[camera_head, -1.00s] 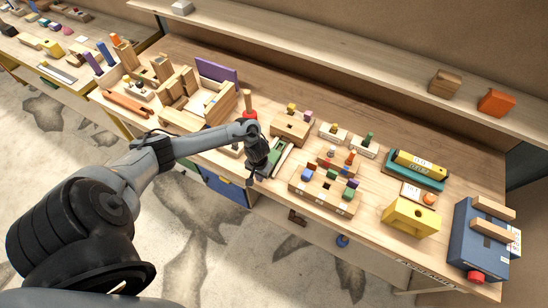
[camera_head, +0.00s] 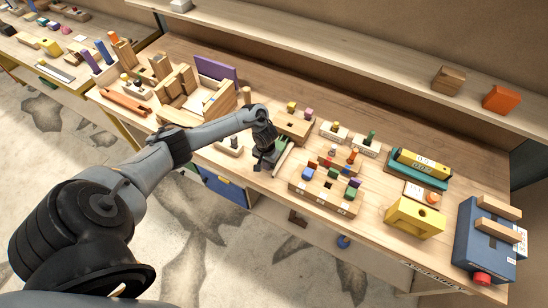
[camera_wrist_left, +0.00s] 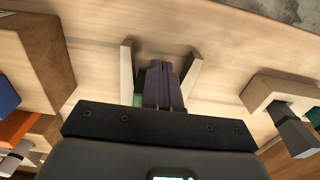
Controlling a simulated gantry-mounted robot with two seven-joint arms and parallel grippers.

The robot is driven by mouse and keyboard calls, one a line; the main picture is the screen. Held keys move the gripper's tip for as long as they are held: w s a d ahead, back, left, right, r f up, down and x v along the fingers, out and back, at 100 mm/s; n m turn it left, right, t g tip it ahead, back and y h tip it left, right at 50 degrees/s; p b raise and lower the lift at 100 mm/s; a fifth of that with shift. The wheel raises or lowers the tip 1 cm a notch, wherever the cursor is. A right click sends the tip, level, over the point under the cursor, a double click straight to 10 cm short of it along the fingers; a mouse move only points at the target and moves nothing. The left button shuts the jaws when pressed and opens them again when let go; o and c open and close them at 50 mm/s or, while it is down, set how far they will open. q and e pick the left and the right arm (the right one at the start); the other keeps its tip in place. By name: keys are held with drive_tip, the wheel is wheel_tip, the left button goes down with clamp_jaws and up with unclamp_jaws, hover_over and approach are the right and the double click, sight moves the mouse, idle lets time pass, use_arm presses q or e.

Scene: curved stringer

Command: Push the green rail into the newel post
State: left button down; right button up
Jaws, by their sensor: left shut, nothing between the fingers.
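My left gripper (camera_head: 264,163) is shut with nothing between its fingers, low over the bench in the head view. The green rail (camera_head: 282,154) shows as a narrow strip just right of the gripper, mostly hidden by it. In the left wrist view my shut fingers (camera_wrist_left: 164,72) point down between two pale side strips (camera_wrist_left: 127,72), and a bit of green shows beside them. Whether the fingers touch the rail I cannot tell. A thin upright wooden post (camera_head: 247,95), perhaps the newel post, stands behind my arm, its lower part hidden. My right gripper is in neither view.
A wooden block with pegs (camera_head: 295,124) stands behind the gripper. A block with coloured pieces (camera_head: 325,190) is close on its right. A wooden tray assembly (camera_head: 200,95) with a purple panel is at the left. Yellow and blue boxes stand farther right.

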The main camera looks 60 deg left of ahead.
use_arm(q)
drive_tip(key=shift+w+a+f+b, duration=0.1)
drive_tip(key=shift+w+a+b, duration=0.2)
drive_tip(key=shift+w+b, duration=0.25)
drive_tip(key=shift+w+a+b, duration=0.35)
drive_tip(key=shift+w+b, duration=0.05)
drive_tip(key=shift+w, duration=0.3)
drive_tip(key=shift+w+a+f+b, duration=0.1)
drive_tip(key=shift+w+a+b, duration=0.2)
drive_tip(key=shift+w+b, duration=0.25)
drive_tip(key=shift+w+r, duration=0.15)
drive_tip(key=shift+r, duration=0.05)
drive_tip(key=p, duration=0.1)
drive_tip(key=s+p, duration=0.1)
drive_tip(key=p, duration=0.1)
drive_tip(key=shift+s+d+r, duration=0.25)
drive_tip(key=shift+d, duration=0.05)
drive_tip(key=shift+s+d+f+p, duration=0.1)
drive_tip(key=shift+s+d+p, duration=0.1)
drive_tip(key=shift+s+p, duration=0.3)
drive_tip(key=shift+s+d+f+p, duration=0.1)
drive_tip(key=shift+s+d+p, duration=0.05)
drive_tip(key=shift+p, duration=0.55)
wheel_tip(320, 180, up, 7)
drive_tip(key=p, duration=0.8)
drive_tip(key=shift+f, duration=0.1)
